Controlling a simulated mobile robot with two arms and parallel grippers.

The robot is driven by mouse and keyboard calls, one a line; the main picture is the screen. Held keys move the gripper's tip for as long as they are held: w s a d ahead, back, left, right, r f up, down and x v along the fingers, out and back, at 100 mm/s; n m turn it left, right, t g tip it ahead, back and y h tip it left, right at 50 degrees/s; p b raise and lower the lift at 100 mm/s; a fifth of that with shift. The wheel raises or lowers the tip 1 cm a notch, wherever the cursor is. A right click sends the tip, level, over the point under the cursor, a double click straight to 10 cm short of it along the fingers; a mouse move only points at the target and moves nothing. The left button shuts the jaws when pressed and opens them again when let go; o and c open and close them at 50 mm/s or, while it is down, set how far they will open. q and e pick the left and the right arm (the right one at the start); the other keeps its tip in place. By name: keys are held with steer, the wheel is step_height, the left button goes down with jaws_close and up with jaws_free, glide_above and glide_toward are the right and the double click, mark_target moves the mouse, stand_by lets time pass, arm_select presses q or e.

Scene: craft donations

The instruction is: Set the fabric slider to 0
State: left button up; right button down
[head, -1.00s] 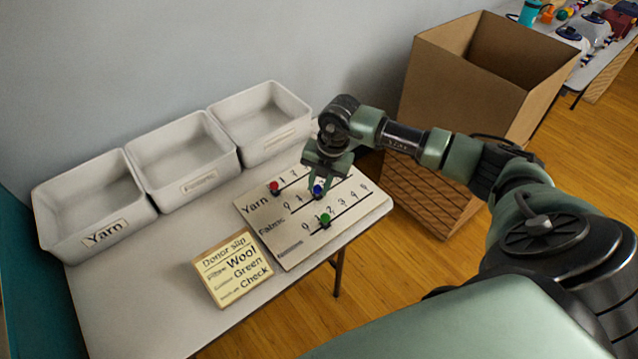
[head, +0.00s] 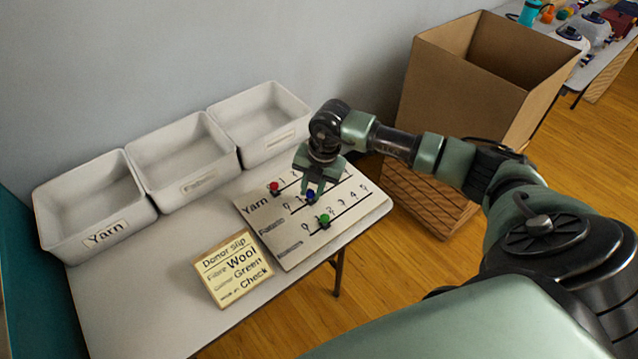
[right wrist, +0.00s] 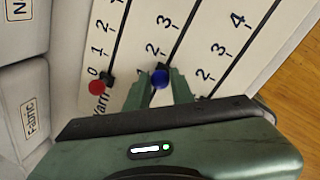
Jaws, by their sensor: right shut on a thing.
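The slider board (head: 285,256) lies on the table with three numbered tracks. The fabric slider's blue knob (head: 310,195) is on the middle track; in the right wrist view the blue knob (right wrist: 160,78) is close to the mark 1. My right gripper (head: 312,188) is shut on this knob, with a finger on each side of it. The 0 end of the fabric track is hidden by the gripper in the right wrist view. The red yarn knob (head: 274,187) stands at the 0 end of its track. The green knob (head: 324,219) is on the nearest track. My left gripper is out of view.
A donor slip sign (head: 234,268) stands in front of the board. Three white bins (head: 95,240) line the back of the table (head: 130,305). A large cardboard box (head: 480,85) stands right of the table. The table's front left is clear.

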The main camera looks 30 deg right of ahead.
steer(key=a, duration=0.6)
steer(key=shift+s+a, duration=0.15)
steer(key=shift+s, duration=0.1)
steer(key=c, duration=1.2)
jaws_free()
steer(key=shift+a, duration=0.1)
steer(key=shift+c, duration=0.2)
steer(key=shift+r, duration=0.2)
step_height(320, 180, up, 7)
steer(key=s+d, duration=0.1)
steer(key=shift+r+b, duration=0.15)
steer(key=shift+b, duration=0.15)
